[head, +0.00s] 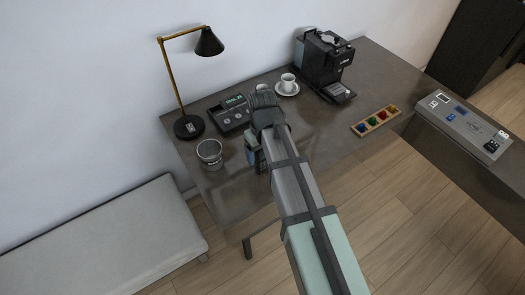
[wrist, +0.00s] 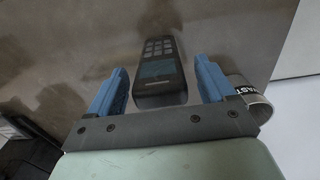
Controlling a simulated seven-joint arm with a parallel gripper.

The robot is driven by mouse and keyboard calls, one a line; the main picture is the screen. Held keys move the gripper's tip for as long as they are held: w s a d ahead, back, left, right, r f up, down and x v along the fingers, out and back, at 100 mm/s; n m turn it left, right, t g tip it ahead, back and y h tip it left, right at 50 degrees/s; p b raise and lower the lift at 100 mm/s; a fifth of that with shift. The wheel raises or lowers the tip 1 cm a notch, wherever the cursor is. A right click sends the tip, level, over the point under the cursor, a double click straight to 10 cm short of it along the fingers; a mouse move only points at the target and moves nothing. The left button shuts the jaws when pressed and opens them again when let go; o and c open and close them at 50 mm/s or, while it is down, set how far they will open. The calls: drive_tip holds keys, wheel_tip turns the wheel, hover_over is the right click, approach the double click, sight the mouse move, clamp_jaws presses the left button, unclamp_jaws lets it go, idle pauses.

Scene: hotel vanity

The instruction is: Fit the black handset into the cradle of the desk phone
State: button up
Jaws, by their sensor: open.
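The black handset (wrist: 160,68) lies on the dark desk in the wrist view, with its keypad and small screen facing up. My gripper (wrist: 161,72) is open, with one blue finger on each side of the handset's near end; I cannot tell whether they touch it. In the head view my gripper (head: 252,148) is low over the desk's front part, and my arm hides most of the handset. The desk phone (head: 231,114), a dark base with a small lit display, stands behind and left of my gripper. Its cradle is too small to make out.
A tumbler (head: 210,153) stands close left of my gripper and also shows in the wrist view (wrist: 252,97). A lamp (head: 188,127) is left of the phone. A cup on a saucer (head: 287,88), a coffee machine (head: 322,62) and a capsule tray (head: 376,121) are to the right.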

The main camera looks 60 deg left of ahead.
wheel_tip(320, 180, up, 12)
drive_tip(key=shift+r, duration=0.1)
idle(0.5)
